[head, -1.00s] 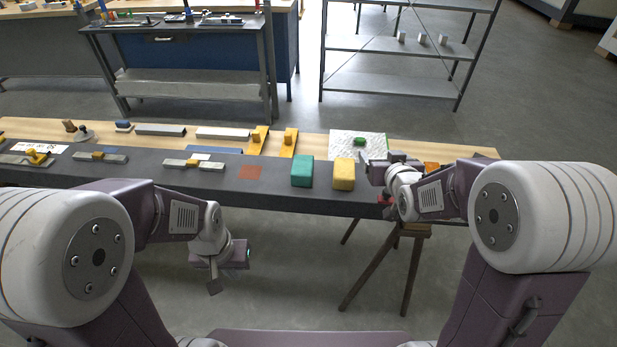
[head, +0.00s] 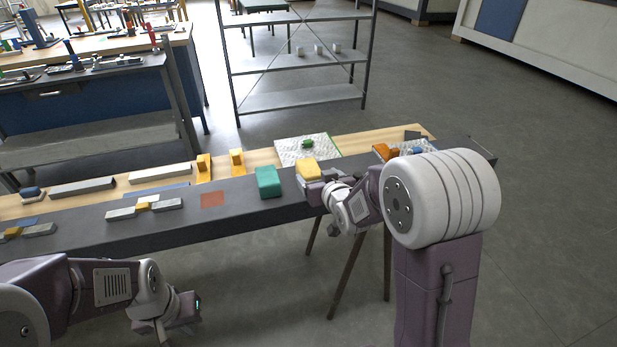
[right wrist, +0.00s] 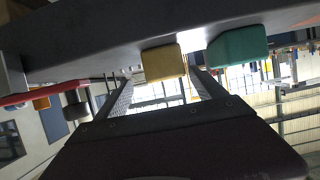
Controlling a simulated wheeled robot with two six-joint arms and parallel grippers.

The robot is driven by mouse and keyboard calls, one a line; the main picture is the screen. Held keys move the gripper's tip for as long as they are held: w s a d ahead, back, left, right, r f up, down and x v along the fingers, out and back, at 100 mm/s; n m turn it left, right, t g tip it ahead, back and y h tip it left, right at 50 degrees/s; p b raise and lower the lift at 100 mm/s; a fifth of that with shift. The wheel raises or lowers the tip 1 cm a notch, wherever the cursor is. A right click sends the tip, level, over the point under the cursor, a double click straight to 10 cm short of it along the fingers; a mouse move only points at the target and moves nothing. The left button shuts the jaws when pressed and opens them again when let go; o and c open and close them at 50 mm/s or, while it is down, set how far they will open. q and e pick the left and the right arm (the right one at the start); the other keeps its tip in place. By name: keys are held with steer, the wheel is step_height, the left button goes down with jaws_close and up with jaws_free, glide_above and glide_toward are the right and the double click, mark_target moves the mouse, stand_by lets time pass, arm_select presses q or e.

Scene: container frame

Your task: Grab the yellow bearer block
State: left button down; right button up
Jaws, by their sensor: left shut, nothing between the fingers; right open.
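The yellow bearer block (head: 308,168) sits near the front edge of the dark bench top, just right of the teal block (head: 268,182). My right gripper (head: 318,186) is open at the near side of the yellow block and hides part of it. In the right wrist view, which looks upside down, the yellow block (right wrist: 163,62) is ahead, between the two spread fingers (right wrist: 160,78); I cannot tell whether they touch it. The teal block (right wrist: 238,46) is beside it, outside the fingers. My left gripper (head: 168,328) is shut and empty, low in front of the bench.
A white textured sheet (head: 291,150) with a green item (head: 307,144) lies behind the yellow block. An orange item (head: 385,151) stands to the right. Yellow angled pieces (head: 237,162) and grey bars (head: 160,173) lie to the left.

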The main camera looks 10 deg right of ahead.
mark_target(306, 168)
steer(key=shift+w+a, duration=0.1)
steer(key=shift+w, duration=0.05)
steer(key=x, duration=0.3)
steer(key=shift+w+f, duration=0.15)
steer(key=shift+w, duration=0.15)
steer(key=x, duration=0.5)
steer(key=shift+w+a, duration=0.15)
steer(key=shift+a, duration=0.25)
steer(key=shift+r, duration=0.2)
steer(key=c, duration=1.4)
